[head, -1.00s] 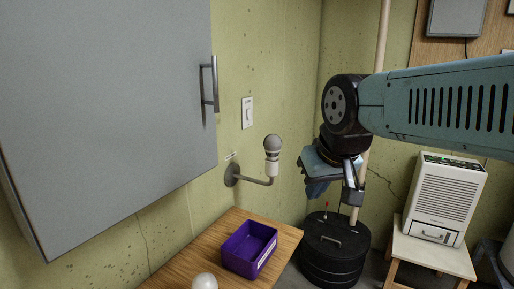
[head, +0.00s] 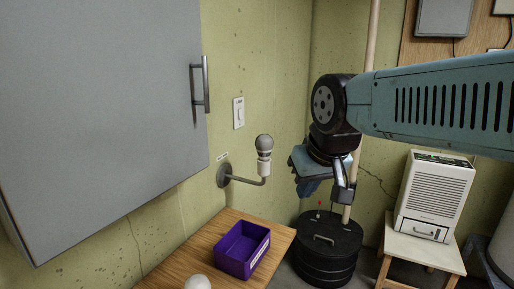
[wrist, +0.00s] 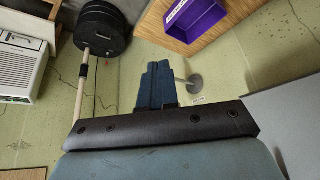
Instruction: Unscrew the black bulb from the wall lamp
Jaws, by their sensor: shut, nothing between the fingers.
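The wall lamp (head: 249,181) has a round wall plate, a bent arm and a pale upright socket. The dark grey bulb (head: 264,143) sits upright in that socket. My gripper (head: 304,188) is to the right of the lamp in the head view, apart from it, and holds nothing. In the wrist view its two blue fingers (wrist: 155,85) are together. The lamp's wall plate (wrist: 195,83) shows just right of the fingers there; the bulb is hidden behind them.
A wooden table (head: 185,250) below the lamp bears an open, empty-looking purple bin (head: 222,258) and a white bulb (head: 197,283). A grey cabinet (head: 100,110) hangs at left. A black lidded drum (head: 328,250), a pale pole and a white dehumidifier (head: 436,195) stand at right.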

